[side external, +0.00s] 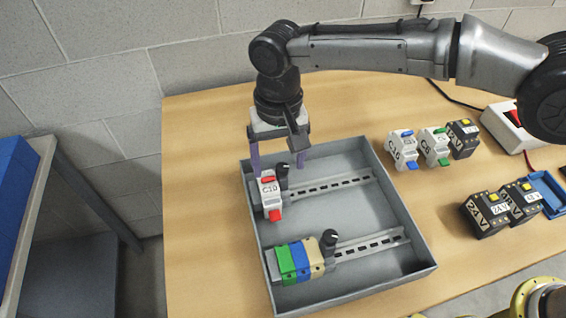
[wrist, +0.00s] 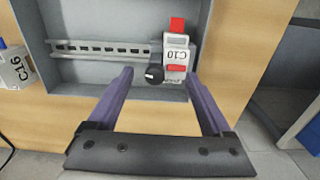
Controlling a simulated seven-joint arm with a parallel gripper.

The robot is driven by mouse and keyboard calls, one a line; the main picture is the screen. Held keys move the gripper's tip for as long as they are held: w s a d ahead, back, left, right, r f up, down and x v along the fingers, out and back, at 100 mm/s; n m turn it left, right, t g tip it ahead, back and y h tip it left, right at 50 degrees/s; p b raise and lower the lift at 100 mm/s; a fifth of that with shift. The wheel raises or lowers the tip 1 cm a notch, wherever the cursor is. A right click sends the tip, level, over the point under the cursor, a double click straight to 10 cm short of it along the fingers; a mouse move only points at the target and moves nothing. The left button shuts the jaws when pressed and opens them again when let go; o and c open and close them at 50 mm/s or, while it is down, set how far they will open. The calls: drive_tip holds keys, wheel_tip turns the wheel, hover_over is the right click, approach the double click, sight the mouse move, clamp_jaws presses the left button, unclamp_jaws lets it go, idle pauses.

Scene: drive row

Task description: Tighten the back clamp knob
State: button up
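The back clamp knob (side external: 282,173) is black and stands at the left end of the back rail (side external: 335,187), beside the white C10 breaker (side external: 270,197) with red parts. In the wrist view the knob (wrist: 154,75) shows a white mark and adjoins the breaker (wrist: 177,55). My gripper (side external: 277,170) is open, its two purple fingers pointing down above the rail's left end. In the wrist view the gripper (wrist: 159,73) has its fingertips apart, the knob showing between them. No contact with the knob is visible, and the gap in height is hard to judge.
A grey tray (side external: 421,215) holds both rails. The front rail (side external: 370,246) carries green, blue and tan blocks (side external: 299,262) and another black knob (side external: 328,238). Breakers (side external: 434,146), black 24 V units (side external: 485,213) and a white switch box (side external: 503,128) stand right of the tray.

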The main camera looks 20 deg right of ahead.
sight(280, 167)
drive_tip(key=shift+o, duration=0.9)
drive_tip(key=shift+d, duration=0.1)
drive_tip(key=shift+r, duration=3.45)
drive_tip(key=shift+w, duration=0.1)
